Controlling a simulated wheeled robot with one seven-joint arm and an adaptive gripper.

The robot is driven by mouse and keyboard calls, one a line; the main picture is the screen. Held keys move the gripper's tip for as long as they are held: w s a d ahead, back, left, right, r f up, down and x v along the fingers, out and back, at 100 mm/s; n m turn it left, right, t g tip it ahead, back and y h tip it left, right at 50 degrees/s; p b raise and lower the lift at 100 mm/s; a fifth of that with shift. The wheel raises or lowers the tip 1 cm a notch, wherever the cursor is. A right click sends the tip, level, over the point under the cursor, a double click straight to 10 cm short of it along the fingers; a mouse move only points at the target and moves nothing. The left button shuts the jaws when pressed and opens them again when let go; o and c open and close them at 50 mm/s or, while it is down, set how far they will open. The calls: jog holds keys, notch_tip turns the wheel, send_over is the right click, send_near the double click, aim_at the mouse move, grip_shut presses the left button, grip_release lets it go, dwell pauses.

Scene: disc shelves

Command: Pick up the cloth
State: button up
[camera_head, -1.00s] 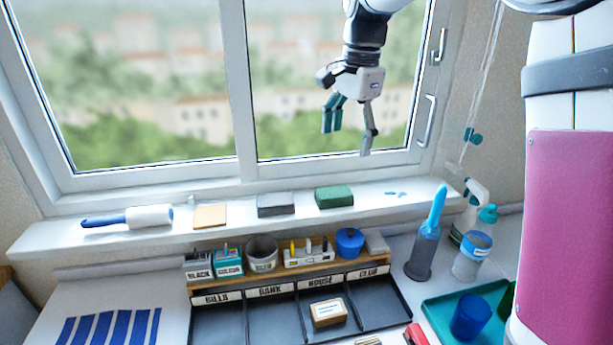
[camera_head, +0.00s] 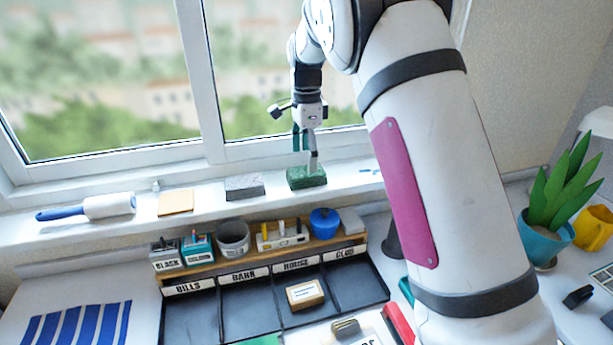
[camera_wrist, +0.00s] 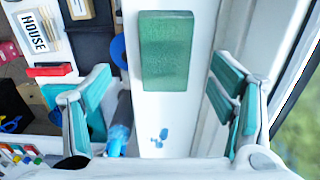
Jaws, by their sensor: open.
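My gripper (camera_head: 306,155) is open and empty, pointing down at the windowsill, close above a green textured block (camera_head: 306,178). In the wrist view the green block (camera_wrist: 166,50) lies on the white sill, towards the top of the picture between the spread fingers (camera_wrist: 163,95). I cannot tell whether a fingertip touches it. A thin tan square (camera_head: 175,202), which looks like a folded cloth, lies flat farther left on the sill. A grey block (camera_head: 244,186) lies between the tan square and the green block.
A lint roller (camera_head: 90,208) lies at the sill's left. A wooden rack (camera_head: 268,252) with pots and a blue jar (camera_head: 324,222) stands below the sill, behind a labelled black tray (camera_head: 246,314). Small blue pieces (camera_wrist: 160,138) lie on the sill.

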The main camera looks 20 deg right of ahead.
aim_at(306, 170)
jog(key=shift+w+d+f, duration=0.1)
jog(key=shift+w+f, duration=0.1)
jog(key=shift+f, duration=1.25)
jog(key=shift+w+f, duration=0.15)
jog(key=shift+f, duration=1.3)
jog(key=c, duration=1.2)
